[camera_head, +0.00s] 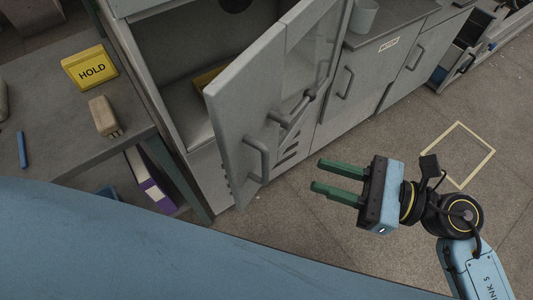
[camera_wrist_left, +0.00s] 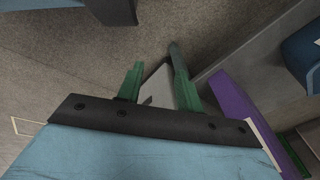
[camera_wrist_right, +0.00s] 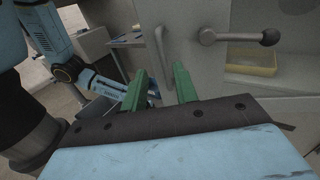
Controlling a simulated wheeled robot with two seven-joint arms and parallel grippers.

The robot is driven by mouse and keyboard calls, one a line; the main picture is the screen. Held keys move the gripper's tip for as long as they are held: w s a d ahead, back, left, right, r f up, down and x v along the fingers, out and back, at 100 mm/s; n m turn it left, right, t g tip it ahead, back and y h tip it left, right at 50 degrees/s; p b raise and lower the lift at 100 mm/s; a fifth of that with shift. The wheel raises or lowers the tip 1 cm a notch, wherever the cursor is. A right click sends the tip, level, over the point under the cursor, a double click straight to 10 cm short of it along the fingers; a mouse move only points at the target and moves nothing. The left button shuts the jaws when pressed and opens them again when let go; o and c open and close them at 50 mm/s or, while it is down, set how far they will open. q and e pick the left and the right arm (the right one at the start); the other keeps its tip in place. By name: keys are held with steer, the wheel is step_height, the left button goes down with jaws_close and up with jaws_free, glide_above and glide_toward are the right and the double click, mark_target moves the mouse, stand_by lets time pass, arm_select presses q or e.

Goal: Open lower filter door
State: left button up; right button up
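A grey cabinet door (camera_head: 240,110) stands swung out, with a bar handle (camera_head: 258,158) and a lever with a round knob (camera_head: 295,115). Below and behind it is a lower front panel (camera_head: 310,150) with dark slots, partly hidden by the door; it looks shut. No label shows which is the lower filter door. My right gripper (camera_head: 328,177) is open and empty, right of the door and apart from it. The bar handle (camera_wrist_right: 163,45) and lever (camera_wrist_right: 240,37) show beyond its fingers in the right wrist view. My left gripper (camera_wrist_left: 155,80) has parted fingers; a pale grey piece shows between them, contact unclear.
A bench (camera_head: 60,135) at left carries a yellow HOLD sign (camera_head: 90,69), a tan block (camera_head: 104,116) and a blue pen-like item (camera_head: 22,150). A purple binder (camera_head: 156,194) stands beneath, also near my left gripper (camera_wrist_left: 235,100). Floor at right is clear.

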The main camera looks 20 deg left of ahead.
steer(key=a, duration=1.1)
steer(key=shift+w+a, duration=0.2)
steer(key=shift+w, duration=0.15)
steer(key=shift+c, duration=0.2)
jaws_close()
